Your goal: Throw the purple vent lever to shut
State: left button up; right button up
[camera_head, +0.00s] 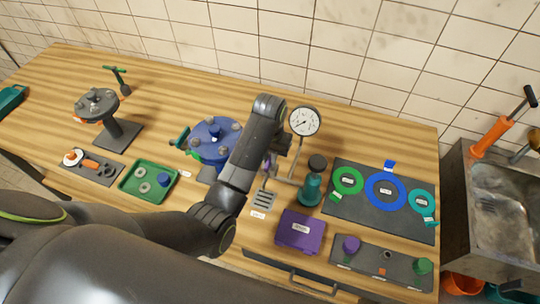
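A small purple part (267,164), which looks like the vent lever, shows beside my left wrist, low on the pipework under the white dial gauge (304,121). Most of it is hidden by my arm, so its position cannot be told. My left arm comes in from the lower left and reaches up over the bench middle. Its gripper (276,153) points down and away beside the gauge pipe. The fingers are small, dark and mostly hidden. I cannot tell whether they are open or touch the lever. My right gripper is not in view.
A blue flanged valve (214,138) stands left of my arm. A teal bottle-like part (311,188) is close on the right. A purple box (300,231), green tray (129,189) and dark mat (342,209) with coloured rings lie around. A sink (500,200) is far right.

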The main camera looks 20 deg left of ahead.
pick_arm(q)
grip_shut()
jog(key=m, duration=0.4)
jog(key=shift+m, duration=0.4)
jog(key=m, duration=0.9)
jog(key=shift+m, duration=2.2)
jog(key=o, duration=0.7)
grip_release()
